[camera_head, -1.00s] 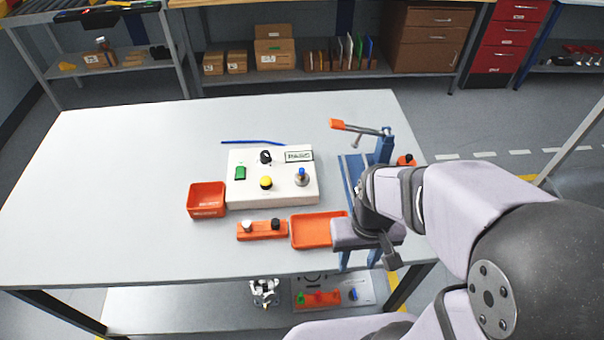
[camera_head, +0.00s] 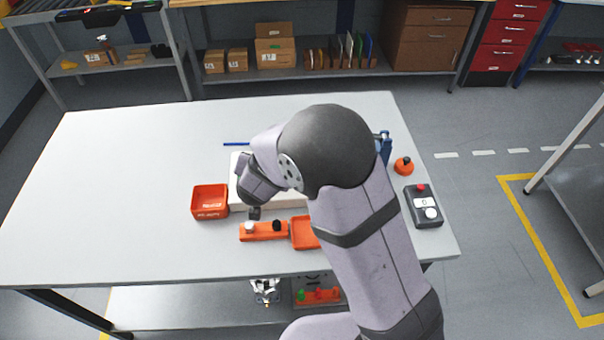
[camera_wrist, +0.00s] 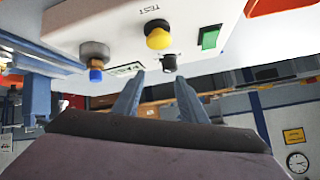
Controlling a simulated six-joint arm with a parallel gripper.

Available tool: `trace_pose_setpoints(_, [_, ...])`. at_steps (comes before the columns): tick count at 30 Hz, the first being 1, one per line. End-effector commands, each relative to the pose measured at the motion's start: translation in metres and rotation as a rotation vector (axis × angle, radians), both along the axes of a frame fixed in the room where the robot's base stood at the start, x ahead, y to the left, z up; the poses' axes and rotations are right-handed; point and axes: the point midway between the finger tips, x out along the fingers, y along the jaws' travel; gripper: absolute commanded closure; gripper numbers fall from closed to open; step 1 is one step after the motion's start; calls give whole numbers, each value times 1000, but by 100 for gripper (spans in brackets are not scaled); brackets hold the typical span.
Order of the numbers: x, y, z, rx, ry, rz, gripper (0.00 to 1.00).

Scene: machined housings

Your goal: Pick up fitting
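My gripper (camera_wrist: 157,82) shows in the wrist view with its two fingers apart and nothing between them. In the head view my arm reaches over the white housing (camera_head: 236,163) and covers most of it. A metal fitting with a blue tip (camera_wrist: 95,62) stands on the housing in the wrist view, left of the fingers. It is hidden behind my arm in the head view. The housing also bears a yellow button (camera_wrist: 158,36), a black knob (camera_wrist: 169,63) and a green switch (camera_wrist: 209,38) in the wrist view.
An orange bin (camera_head: 210,202) stands left of the housing. An orange block (camera_head: 262,232) with white and black pegs and an orange tray (camera_head: 303,233) lie in front. A control box (camera_head: 424,207) sits at the right. The table's left side is clear.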

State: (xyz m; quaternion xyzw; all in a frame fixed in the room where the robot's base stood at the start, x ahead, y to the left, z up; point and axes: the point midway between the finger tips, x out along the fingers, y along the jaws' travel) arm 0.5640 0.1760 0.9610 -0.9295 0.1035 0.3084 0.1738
Motion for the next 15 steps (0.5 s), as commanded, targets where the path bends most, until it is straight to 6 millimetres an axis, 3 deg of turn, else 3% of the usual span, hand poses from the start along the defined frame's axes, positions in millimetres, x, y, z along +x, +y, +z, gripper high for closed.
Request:
trace_pose_setpoints(5, [-10, -1, -7, -137, -104, -201, 61])
trace_pose_setpoints(15, [-66, -23, -12, -385, -185, -467, 61])
